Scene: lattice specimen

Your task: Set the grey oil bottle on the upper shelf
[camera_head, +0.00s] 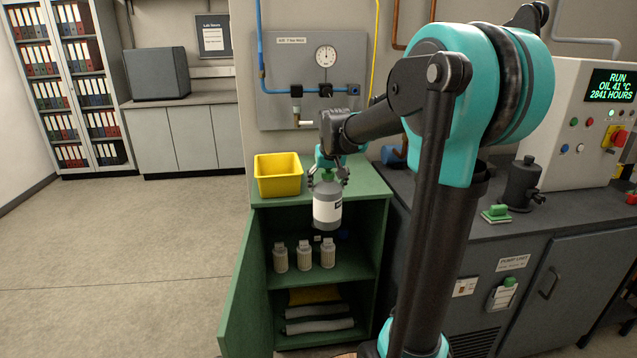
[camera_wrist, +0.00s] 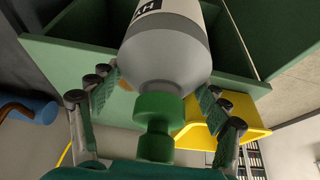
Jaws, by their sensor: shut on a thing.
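The grey oil bottle (camera_head: 327,207) has a white label and hangs below my gripper (camera_head: 328,180), in front of the green cabinet's (camera_head: 262,196) upper opening. In the wrist view the bottle (camera_wrist: 165,55) fills the top middle, with a green cap (camera_wrist: 158,108) towards my palm. My gripper's fingers (camera_wrist: 158,100) are shut on it from both sides near the neck. The upper shelf (camera_head: 352,266) inside the cabinet lies lower than the bottle and bears three beige ribbed canisters (camera_head: 304,256) on its left and middle. The bottle hides part of the opening.
The cabinet door (camera_head: 242,290) stands open at the left. A yellow bin (camera_head: 278,176) sits on the cabinet top. The lower shelf holds grey rolls (camera_head: 318,327) and a yellow thing (camera_head: 315,295). The upper shelf's right part and front look bare. A small blue thing shows behind the bottle.

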